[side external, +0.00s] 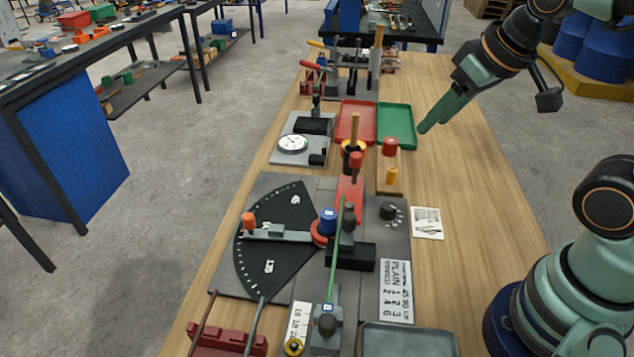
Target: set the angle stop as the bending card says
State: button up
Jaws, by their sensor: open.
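The bending plate (222,281) lies on the near part of the bench. Its black angle scale (277,262) has white marks along the left edge. The angle stop looks to be the grey arm with an orange knob (249,221), pointing left across the scale; its exact setting is too small to read. A white card (396,290) with rows of text, including "PLAIN", lies at the plate's right. A smaller picture card (427,222) lies right of the plate. My gripper (428,126) is over the bench near the green tray, empty and well away from the stop.
A red tray (356,122) and a green tray (397,125) lie behind the plate. A dial gauge (292,144) stands left of them. The bench's right side is mostly clear.

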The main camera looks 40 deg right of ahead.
jog(key=shift+o, duration=0.7)
jog(key=n+g, duration=0.6)
jog(key=n, duration=0.1)
send_over(248, 215)
notch_tip(248, 215, down, 8)
jog(key=f, duration=0.1)
notch_tip(248, 215, down, 11)
jog(key=shift+r, duration=0.1)
